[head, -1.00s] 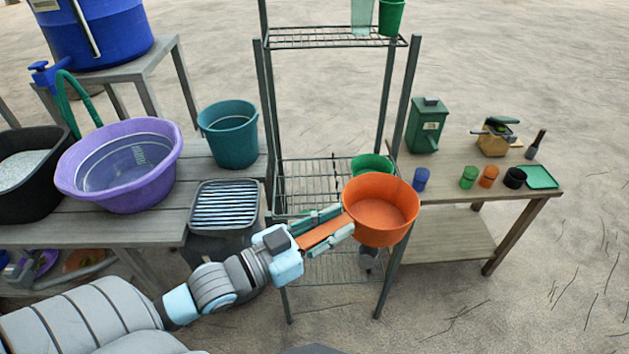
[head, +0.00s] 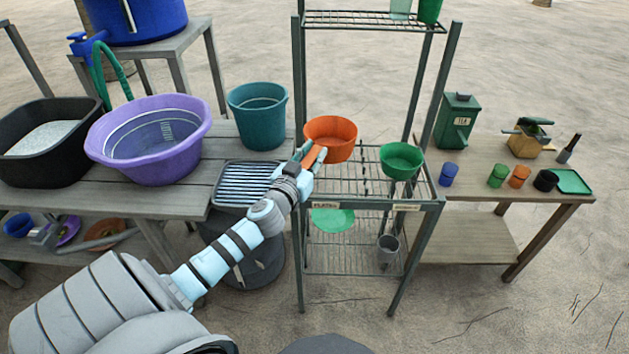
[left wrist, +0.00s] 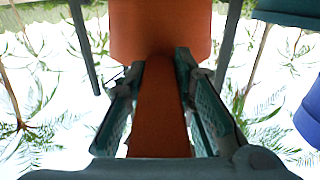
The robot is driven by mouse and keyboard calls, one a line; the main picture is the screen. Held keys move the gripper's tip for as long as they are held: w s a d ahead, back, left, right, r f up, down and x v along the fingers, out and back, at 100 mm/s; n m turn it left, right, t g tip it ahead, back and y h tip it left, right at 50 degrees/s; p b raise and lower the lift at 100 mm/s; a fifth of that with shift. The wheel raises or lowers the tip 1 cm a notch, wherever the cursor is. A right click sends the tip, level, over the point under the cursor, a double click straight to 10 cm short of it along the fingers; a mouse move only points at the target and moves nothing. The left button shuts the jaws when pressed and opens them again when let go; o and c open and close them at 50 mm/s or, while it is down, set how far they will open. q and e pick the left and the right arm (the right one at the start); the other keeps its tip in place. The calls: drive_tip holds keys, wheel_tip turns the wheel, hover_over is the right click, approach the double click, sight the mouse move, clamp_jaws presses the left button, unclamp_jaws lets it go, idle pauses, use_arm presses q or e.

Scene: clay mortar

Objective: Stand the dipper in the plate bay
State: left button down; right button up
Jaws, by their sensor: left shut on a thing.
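The orange dipper (head: 331,138) is a round cup with a flat handle. My left gripper (head: 312,158) is shut on that handle; the left wrist view shows the handle (left wrist: 158,115) between both fingers. In the head view the cup appears upright, at the left of the rack's middle shelf, over or behind the front bay labelled like "PLATES" (head: 325,205). I cannot tell whether it touches the wire. A green dipper or bowl (head: 402,160) is at the shelf's right side, above a second label (head: 407,207). My right gripper is not in view.
The rack's dark posts (head: 299,150) stand close beside my left gripper. A teal bucket (head: 257,115) and a striped tray (head: 245,185) are on the left bench. A green disc (head: 333,219) and grey cup (head: 388,248) show below the shelf. A wooden table (head: 480,185) is right.

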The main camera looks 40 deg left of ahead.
use_arm(q)
wheel_tip(320, 180, down, 6)
drive_tip(key=b, duration=0.3)
drive_tip(key=shift+s+f, duration=0.1)
drive_tip(key=c, duration=1.4)
unclamp_jaws()
drive_tip(key=shift+o, duration=0.2)
